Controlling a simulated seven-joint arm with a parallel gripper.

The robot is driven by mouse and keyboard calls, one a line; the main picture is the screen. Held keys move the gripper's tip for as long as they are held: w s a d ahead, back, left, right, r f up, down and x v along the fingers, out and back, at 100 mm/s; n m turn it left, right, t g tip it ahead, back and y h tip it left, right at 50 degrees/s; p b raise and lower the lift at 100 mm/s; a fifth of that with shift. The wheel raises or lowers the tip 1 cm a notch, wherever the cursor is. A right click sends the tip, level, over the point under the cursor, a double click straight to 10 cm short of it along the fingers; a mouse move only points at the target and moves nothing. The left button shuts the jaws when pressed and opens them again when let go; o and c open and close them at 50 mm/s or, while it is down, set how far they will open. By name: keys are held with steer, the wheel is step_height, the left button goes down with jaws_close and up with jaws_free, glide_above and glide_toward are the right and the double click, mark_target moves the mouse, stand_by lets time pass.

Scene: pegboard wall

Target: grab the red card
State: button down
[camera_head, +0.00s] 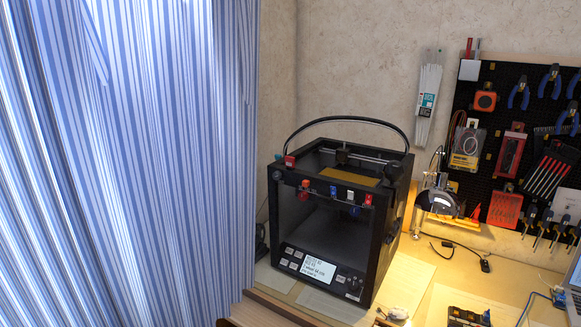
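My gripper is not in view. Several red, flat things hang on the black pegboard (490,78) at the right, and I cannot tell for sure which is the red card. A red card-like piece (505,210) hangs at the pegboard's lower edge. A red package (511,150) with a dark middle hangs above it. An orange-red square item (485,101) hangs higher up, to the left. Nothing is seen touching them.
A black 3D printer (325,225) stands on the desk left of the pegboard. A lit desk lamp (437,200) stands just left of the red piece. Blue-handled pliers (519,92) hang nearby. A striped curtain (130,160) fills the left. Papers and cables lie on the desk (440,296).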

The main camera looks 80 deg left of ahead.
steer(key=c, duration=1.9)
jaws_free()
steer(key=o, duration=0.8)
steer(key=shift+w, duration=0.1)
